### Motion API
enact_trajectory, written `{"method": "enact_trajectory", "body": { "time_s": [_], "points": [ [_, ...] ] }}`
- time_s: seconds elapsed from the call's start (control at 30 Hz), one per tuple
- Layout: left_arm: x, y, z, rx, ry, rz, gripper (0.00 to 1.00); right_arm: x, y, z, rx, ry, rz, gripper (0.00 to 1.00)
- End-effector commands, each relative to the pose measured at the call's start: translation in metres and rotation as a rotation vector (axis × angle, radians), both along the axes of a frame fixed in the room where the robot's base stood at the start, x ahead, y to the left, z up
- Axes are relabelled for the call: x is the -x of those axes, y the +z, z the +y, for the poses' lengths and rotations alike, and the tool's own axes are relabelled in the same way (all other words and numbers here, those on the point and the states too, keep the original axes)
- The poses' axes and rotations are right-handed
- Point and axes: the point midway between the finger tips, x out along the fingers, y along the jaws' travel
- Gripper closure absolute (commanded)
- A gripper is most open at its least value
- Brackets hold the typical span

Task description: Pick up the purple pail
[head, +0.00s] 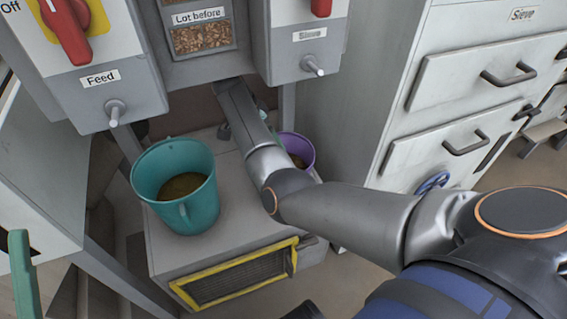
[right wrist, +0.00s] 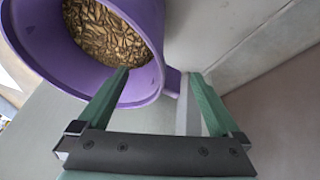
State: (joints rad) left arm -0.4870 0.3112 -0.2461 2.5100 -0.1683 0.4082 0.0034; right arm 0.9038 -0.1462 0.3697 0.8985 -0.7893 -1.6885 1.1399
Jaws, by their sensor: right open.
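The purple pail (head: 304,143) stands on the grey platform under the machine, partly hidden behind my right arm in the head view. In the right wrist view the purple pail (right wrist: 75,70) holds brown pellets, and a purple handle (right wrist: 173,80) sticks out from its side. My right gripper (right wrist: 160,75) is open, with its green fingers pointing at the pail. The left finger overlaps the pail's wall in the picture, and the handle shows between the fingers. Contact cannot be told. A green finger of my left gripper (head: 22,280) shows at the lower left edge; its jaw opening is not visible.
A teal pail (head: 205,207) with brown contents stands on the platform (head: 235,235), left of my right arm. Grey boxes labelled Feed (head: 125,95) and Sieve (head: 300,50) hang above. A drawer cabinet (head: 395,100) stands to the right. A wall is close right in the wrist view.

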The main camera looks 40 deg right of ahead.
Motion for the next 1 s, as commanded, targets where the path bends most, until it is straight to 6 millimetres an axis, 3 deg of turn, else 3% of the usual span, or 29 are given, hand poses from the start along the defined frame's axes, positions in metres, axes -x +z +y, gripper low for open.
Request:
{"method": "enact_trajectory", "body": {
  "time_s": [0.23, 0.53, 1.0],
  "points": [
    [-0.001, -0.027, -0.003, -0.013, 0.0, 0.007, 0.5, 0.003, -0.039, -0.01, 0.002, -0.002, 0.002, 0.0],
    [-0.001, -0.028, -0.004, -0.017, 0.003, 0.008, 0.5, 0.003, -0.043, -0.014, 0.001, -0.001, 0.0, 0.0],
    [-0.001, -0.028, -0.004, -0.018, 0.003, 0.009, 0.5, 0.003, -0.043, -0.014, 0.001, -0.001, 0.0, 0.53]
  ]
}}
